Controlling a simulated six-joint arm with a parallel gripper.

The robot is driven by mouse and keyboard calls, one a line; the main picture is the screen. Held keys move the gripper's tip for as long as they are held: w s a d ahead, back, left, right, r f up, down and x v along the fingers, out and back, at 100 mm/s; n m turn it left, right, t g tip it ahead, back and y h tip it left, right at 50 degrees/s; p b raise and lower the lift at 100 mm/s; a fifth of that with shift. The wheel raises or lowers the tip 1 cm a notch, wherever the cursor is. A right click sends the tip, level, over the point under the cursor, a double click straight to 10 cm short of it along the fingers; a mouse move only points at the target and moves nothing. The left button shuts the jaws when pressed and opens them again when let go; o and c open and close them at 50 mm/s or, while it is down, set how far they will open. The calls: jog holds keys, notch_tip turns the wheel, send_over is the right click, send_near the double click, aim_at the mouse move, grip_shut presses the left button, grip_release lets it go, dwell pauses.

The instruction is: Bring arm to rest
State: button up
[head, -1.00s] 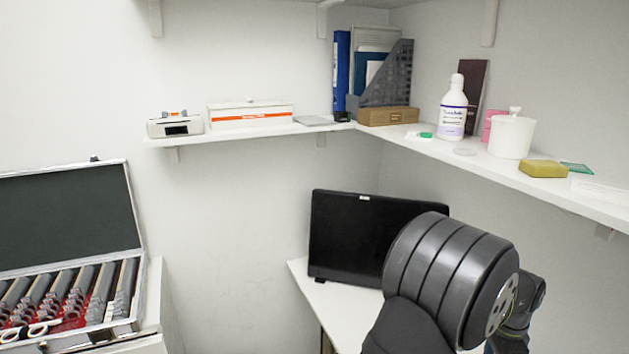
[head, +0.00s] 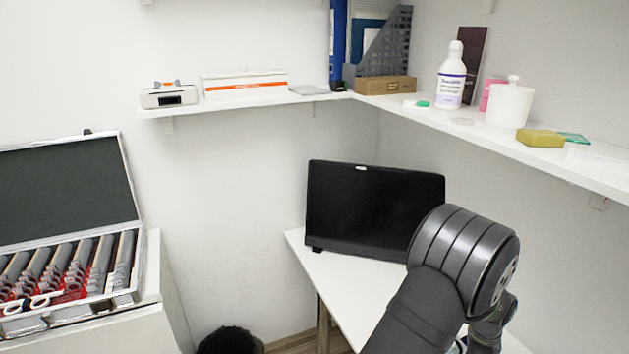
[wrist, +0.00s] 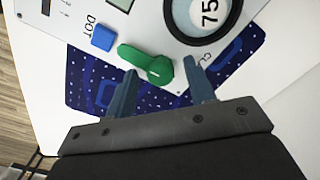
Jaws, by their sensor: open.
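My gripper (wrist: 159,68) shows in the wrist view with its two blue-grey fingers apart. A green knob or lever (wrist: 150,64) on a pale panel (wrist: 150,22) appears between and just beyond the fingertips. I cannot tell whether the fingers touch it. No object is clearly held. In the head view my dark grey arm rises from the bottom at right, in front of the white desk (head: 285,265) and the black monitor (head: 372,205). The gripper itself is not visible there.
The panel has a blue button (wrist: 103,37) and a round dial (wrist: 207,12) marked 75. A dark blue patterned item (wrist: 85,85) lies under it. A loaded wall shelf (head: 230,104) runs above. An open lens case (head: 68,190) stands left. A dark rounded thing (head: 230,342) shows at bottom.

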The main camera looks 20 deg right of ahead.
jog(key=shift+m, duration=1.2)
